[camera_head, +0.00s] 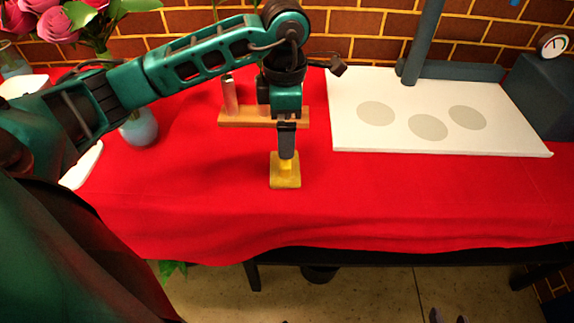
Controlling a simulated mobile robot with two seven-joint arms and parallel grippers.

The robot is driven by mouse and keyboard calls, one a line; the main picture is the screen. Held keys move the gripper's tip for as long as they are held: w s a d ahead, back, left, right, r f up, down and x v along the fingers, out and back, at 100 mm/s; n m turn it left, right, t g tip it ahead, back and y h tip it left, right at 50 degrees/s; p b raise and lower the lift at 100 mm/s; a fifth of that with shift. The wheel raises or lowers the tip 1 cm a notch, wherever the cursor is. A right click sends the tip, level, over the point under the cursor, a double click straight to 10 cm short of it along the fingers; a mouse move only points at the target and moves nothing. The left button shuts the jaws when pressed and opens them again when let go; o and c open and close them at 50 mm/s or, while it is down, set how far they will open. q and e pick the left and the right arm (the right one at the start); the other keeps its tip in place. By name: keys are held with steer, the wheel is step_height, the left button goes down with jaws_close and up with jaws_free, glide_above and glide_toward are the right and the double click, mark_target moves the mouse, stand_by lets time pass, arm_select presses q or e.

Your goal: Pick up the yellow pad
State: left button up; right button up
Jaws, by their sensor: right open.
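The yellow pad (285,182) lies on the red cloth near the front middle of the table. It looks like a flat block with a narrower raised part on top. My right gripper (287,156) points down right over it, with its dark fingers at the raised part. The jaws are open, but the gap between the fingers is hard to see from here. I cannot tell whether they touch the pad. My left gripper is not in view.
A wooden stand (240,119) with a metal cylinder (229,95) sits behind my gripper. A white board (350,135) with grey discs lies to the right, below a dark post (424,40). A pale blue vase (140,129) stands left. The red cloth (430,195) is clear at front right.

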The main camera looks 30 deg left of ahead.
arm_select(q)
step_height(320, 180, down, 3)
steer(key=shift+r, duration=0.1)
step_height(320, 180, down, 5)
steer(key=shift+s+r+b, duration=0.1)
steer(key=shift+b, duration=0.35)
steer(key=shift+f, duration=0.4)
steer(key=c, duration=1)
arm_select(e)
steer(key=shift+w+a+f, duration=0.1)
steer(key=shift+a+f, duration=0.05)
steer(key=shift+f, duration=0.05)
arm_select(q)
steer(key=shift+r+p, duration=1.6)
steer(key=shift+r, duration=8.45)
arm_select(e)
steer(key=shift+s+d+r, duration=0.3)
steer(key=shift+d+r, duration=0.3)
steer(key=shift+r, duration=0.1)
